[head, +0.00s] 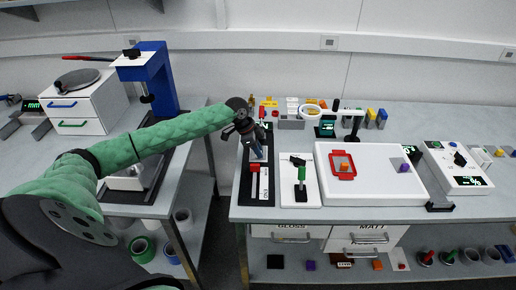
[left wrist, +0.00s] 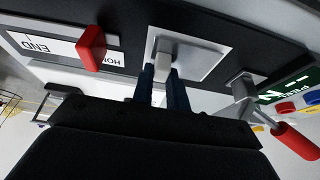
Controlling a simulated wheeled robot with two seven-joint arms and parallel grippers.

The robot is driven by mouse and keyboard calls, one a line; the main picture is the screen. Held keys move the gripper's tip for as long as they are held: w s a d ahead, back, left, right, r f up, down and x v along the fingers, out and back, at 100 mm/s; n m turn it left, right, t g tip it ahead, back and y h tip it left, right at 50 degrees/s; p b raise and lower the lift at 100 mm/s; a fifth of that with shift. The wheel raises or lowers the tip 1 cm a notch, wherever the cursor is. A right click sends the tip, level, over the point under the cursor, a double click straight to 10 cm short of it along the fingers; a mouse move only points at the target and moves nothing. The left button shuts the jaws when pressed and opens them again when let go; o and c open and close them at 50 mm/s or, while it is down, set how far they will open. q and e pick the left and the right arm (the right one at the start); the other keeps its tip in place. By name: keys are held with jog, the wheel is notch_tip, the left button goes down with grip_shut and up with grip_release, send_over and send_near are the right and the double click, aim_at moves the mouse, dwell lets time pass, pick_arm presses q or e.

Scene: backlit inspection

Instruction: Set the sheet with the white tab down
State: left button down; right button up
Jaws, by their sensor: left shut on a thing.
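In the left wrist view the white tab (left wrist: 163,62) stands up between the two dark fingers of my left gripper (left wrist: 164,84), which is shut on it. The sheet (left wrist: 205,48) is a pale grey square around the tab, over a dark surface. Whether it touches that surface I cannot tell. In the head view my left gripper (head: 256,148) points down over the black fixture (head: 243,190), left of the white light panel. The arm and gripper hide most of the sheet there. My right gripper is not in view.
A red knob (left wrist: 92,47) and a red-handled clamp (left wrist: 297,140) flank the sheet.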

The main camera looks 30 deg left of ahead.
pick_arm(q)
jog(key=shift+f, duration=0.15)
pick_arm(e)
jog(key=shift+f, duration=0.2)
pick_arm(q)
jog(key=shift+f, duration=0.1)
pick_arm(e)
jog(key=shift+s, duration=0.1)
pick_arm(q)
jog(key=c, duration=1.4)
grip_release()
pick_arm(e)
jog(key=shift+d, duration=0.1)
